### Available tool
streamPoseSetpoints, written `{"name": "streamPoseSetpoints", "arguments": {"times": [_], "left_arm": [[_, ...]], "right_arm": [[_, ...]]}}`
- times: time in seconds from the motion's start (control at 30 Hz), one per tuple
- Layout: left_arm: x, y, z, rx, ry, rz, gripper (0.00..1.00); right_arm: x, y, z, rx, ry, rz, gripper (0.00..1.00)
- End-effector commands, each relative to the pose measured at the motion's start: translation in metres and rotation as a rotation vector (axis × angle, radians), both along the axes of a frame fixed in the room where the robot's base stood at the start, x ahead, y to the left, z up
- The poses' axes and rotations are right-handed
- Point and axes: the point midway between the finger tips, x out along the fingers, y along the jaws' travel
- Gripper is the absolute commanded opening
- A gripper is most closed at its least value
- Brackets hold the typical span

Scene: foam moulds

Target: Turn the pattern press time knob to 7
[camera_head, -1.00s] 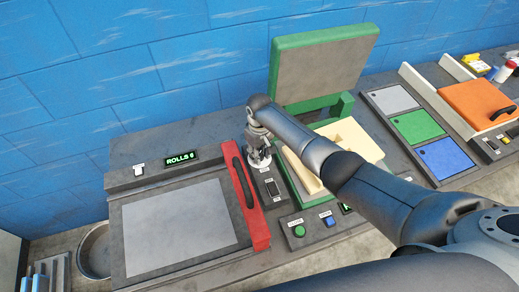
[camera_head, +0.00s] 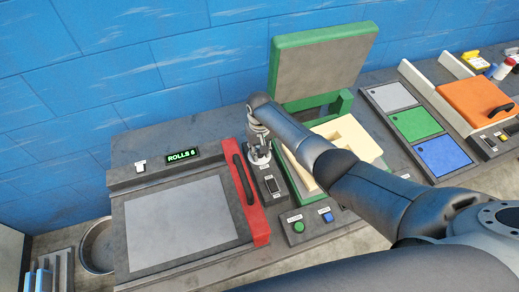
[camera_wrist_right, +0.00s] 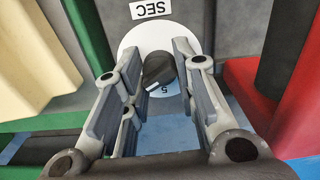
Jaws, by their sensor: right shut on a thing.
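The time knob (camera_wrist_right: 160,72) is a small dark knob with a white pointer mark. It sits on a white round dial (camera_wrist_right: 150,36) with a "SEC" label beside it. In the wrist view the mark faces the lower edge, close to the digit 5; other digits are hidden or too small to read. My right gripper (camera_wrist_right: 168,80) has a finger on each side of the knob and is shut on it. In the head view the right gripper (camera_head: 259,152) covers most of the dial. My left gripper is not in view.
The green press (camera_head: 323,62) stands open with pale foam pieces (camera_head: 350,137) in it. A red bar (camera_head: 245,190) lies left of the dial. A black switch (camera_head: 272,186), a green button (camera_head: 299,227) and a blue button (camera_head: 328,217) are in front.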

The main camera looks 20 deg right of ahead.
Motion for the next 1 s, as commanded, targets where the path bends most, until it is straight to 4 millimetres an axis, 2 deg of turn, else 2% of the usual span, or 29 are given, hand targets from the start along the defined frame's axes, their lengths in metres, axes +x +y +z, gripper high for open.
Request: {"name": "streamPoseSetpoints", "arguments": {"times": [0.07, 0.1, 0.27, 0.67, 0.87, 1.0], "left_arm": [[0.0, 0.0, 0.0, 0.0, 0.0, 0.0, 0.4], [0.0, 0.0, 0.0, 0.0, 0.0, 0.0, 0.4], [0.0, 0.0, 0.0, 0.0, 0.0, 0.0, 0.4], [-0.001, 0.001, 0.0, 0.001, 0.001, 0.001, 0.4], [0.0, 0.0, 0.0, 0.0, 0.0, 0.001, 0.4], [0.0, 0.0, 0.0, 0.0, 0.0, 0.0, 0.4]], "right_arm": [[0.001, 0.0, 0.001, 0.001, -0.004, -0.002, 0.03], [0.001, 0.0, 0.001, 0.001, -0.004, -0.002, 0.3], [0.001, 0.0, 0.001, 0.001, -0.003, -0.001, 0.49], [0.001, 0.0, 0.004, 0.001, -0.003, 0.0, 0.49], [0.001, 0.0, 0.023, 0.001, -0.005, 0.001, 0.49], [0.001, 0.0, 0.048, 0.001, -0.005, 0.0, 0.49]]}}
